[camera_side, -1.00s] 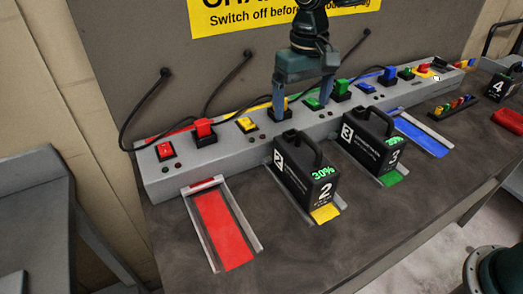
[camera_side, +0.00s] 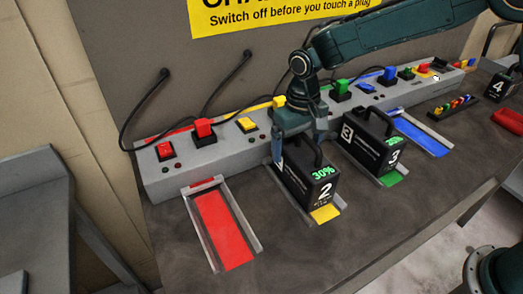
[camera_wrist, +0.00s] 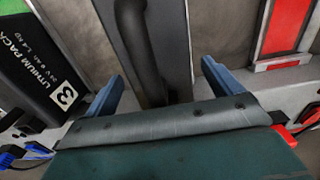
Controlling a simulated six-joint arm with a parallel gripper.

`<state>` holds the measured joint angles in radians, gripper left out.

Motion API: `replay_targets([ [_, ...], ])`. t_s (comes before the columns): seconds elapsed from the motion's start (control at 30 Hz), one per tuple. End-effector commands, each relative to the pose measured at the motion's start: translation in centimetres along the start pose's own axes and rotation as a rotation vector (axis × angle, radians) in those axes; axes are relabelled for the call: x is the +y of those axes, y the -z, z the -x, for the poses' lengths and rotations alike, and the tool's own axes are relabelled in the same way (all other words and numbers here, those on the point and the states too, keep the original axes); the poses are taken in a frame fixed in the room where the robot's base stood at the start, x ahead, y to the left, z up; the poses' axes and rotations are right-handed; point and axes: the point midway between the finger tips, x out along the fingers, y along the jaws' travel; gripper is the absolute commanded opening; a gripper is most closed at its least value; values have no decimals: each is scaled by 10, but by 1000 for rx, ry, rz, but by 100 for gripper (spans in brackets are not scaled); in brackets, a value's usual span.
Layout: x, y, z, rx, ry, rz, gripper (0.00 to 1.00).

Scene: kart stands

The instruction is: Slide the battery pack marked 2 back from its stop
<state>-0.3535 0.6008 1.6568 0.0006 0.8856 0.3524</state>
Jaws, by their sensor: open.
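The black battery pack marked 2 (camera_side: 320,188) stands upright in the yellow lane (camera_side: 326,213), its display reading 30%. Yellow lane floor shows in front of it. My gripper (camera_side: 299,150) is open, low over the rear part of this pack, with its fingers on either side. In the wrist view my gripper (camera_wrist: 162,70) has the pack's dark handle (camera_wrist: 135,35) between its spread fingers. I cannot tell whether a finger touches the pack. The pack's rear end and any stop there are hidden.
The pack marked 3 (camera_side: 372,150) stands close on the right in the green lane; its label shows in the wrist view (camera_wrist: 50,80). The red lane (camera_side: 222,228) on the left is empty. The grey charger strip (camera_side: 165,183) with switches and plugs runs behind.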

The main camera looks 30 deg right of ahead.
Motion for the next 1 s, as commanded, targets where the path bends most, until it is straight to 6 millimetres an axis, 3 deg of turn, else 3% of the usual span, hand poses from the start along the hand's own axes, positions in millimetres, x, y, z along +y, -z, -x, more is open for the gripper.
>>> replay_targets([
  [0.2, 0, 0, -11, 1, 0, 0, 91],
  [0.5, 0, 0, -12, 1, 0, 0, 91],
  [0.9, 0, 0, -12, 1, 1, 0, 12],
  [0.97, 0, 0, -12, 1, 1, 0, 1],
  [1.0, 0, 0, -12, 1, 1, 0, 0],
])
